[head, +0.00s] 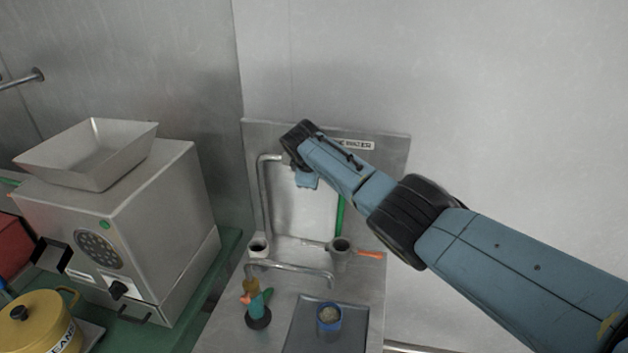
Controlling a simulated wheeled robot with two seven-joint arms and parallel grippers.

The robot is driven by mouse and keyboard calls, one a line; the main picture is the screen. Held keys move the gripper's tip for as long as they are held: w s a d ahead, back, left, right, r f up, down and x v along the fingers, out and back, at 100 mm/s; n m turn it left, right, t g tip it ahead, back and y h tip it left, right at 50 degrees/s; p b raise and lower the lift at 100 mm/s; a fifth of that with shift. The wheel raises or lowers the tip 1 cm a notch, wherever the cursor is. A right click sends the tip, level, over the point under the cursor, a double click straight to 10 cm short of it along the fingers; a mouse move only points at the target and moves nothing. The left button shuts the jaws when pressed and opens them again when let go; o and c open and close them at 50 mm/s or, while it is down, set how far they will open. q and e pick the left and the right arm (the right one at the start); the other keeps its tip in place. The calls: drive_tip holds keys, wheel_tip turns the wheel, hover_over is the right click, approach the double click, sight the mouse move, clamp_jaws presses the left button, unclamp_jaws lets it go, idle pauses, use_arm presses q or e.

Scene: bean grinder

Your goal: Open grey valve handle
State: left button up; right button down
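My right arm reaches in from the right, across the panel. My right gripper (306,181) is just right of the bent bar's top; its fingers are mostly hidden by my wrist. My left gripper is out of view.
A low grey pipe (290,268) crosses the machine's front. A blue-rimmed cup (328,318) stands on the dark tray (300,335), beside a small multicoloured object (257,305). A steel grinder (165,220) and a yellow pot (38,325) stand at left on a green counter.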

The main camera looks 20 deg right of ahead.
idle(0.4)
drive_tip(key=c, duration=1.4)
unclamp_jaws()
drive_tip(key=shift+c, duration=0.2)
drive_tip(key=shift+r, duration=0.1)
drive_tip(key=shift+s+a+r+p, duration=0.2)
drive_tip(key=shift+r+p, duration=0.15)
drive_tip(key=shift+r, duration=0.05)
drive_tip(key=shift+p+v, duration=0.55)
drive_tip(key=shift+v, duration=0.4)
drive_tip(key=v, duration=1)
drive_tip(key=shift+r, duration=0.15)
